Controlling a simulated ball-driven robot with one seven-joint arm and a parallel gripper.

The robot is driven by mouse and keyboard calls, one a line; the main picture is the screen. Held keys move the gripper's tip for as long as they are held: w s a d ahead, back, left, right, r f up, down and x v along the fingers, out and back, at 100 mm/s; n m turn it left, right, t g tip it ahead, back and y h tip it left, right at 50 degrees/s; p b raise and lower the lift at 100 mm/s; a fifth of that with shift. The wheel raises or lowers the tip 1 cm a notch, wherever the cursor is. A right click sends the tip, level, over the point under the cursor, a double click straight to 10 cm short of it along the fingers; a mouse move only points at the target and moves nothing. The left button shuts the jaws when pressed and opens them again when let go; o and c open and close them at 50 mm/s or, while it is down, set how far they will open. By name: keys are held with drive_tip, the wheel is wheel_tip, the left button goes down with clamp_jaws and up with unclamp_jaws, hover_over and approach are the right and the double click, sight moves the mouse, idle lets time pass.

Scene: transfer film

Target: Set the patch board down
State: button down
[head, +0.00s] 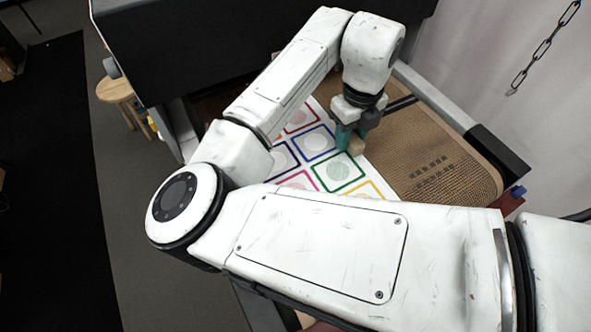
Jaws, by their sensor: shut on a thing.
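The patch board (313,178) is a white sheet-like board with coloured square outlines in red, blue, green, pink, purple and yellow, each around a pale round patch. My gripper (352,138) points down at the board's right edge, with teal fingers. A small tan block (356,147) shows at the fingertips, and my gripper is shut, apparently on this block. I cannot tell whether the block is fixed to the board, or whether the board rests on the surface or is slightly above it. My arm hides the board's near part and some of its left side.
A brown woven belt surface (425,150) with dark marks lies right of the board, bordered by a grey rail (432,95). A black panel (210,45) stands behind. A wooden stool (117,90) is at the left, and a chain (543,48) hangs at the upper right.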

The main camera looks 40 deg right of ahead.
drive_tip(key=shift+w, duration=0.1)
wheel_tip(320, 180, down, 10)
drive_tip(key=shift+r+p, duration=0.1)
drive_tip(key=shift+p, duration=0.8)
drive_tip(key=c, duration=0.7)
unclamp_jaws()
drive_tip(key=shift+c, duration=0.2)
wheel_tip(320, 180, up, 12)
drive_tip(key=shift+f+b, duration=0.1)
drive_tip(key=shift+b, duration=0.7)
